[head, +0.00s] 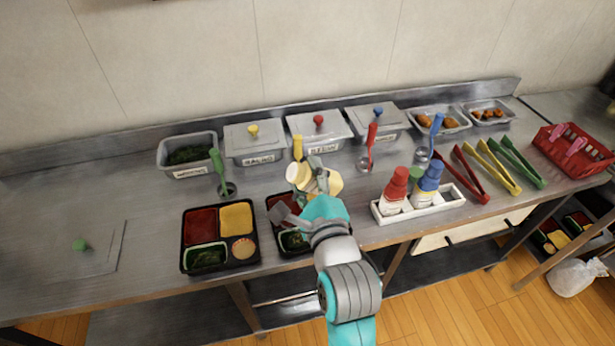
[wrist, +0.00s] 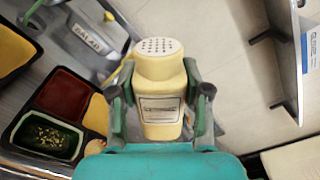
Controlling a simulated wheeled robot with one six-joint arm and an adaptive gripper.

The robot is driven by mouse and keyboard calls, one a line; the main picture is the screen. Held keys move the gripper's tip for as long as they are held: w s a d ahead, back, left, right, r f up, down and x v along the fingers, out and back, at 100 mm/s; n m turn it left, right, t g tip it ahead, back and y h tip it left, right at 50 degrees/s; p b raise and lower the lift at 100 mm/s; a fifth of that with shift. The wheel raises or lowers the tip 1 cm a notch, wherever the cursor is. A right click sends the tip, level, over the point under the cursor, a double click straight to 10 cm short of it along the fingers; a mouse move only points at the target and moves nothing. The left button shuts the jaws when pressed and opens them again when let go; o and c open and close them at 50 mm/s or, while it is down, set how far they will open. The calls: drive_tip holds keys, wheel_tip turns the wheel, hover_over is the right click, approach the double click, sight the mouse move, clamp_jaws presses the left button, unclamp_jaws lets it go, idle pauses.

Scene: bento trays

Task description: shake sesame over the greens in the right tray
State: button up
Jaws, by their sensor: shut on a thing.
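My gripper (head: 318,178) is shut on a cream sesame shaker (wrist: 161,95). The shaker has a pale cap with holes and a printed label, and looks tilted in the head view (head: 334,182). It is over the back part of the right tray (head: 268,226). My arm hides much of that tray. Its greens (head: 293,240) are in the front left compartment. In the wrist view these greens (wrist: 47,136) carry pale specks. The left tray (head: 183,245) holds red and yellow food, greens (head: 206,258) and a round cup.
Lidded tubs and a greens tub (head: 188,157) line the back. Red and blue bottles stand in a white caddy (head: 417,208) to the right. Ladles stand behind the trays. Tongs (head: 472,173) and a red basket (head: 572,150) are farther right. The counter's left side is mostly clear.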

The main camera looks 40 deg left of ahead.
drive_tip(key=m, duration=0.2)
drive_tip(key=r+m, duration=0.1)
drive_tip(key=m, duration=0.7)
drive_tip(key=shift+r+m, duration=0.35)
drive_tip(key=shift+m, duration=0.05)
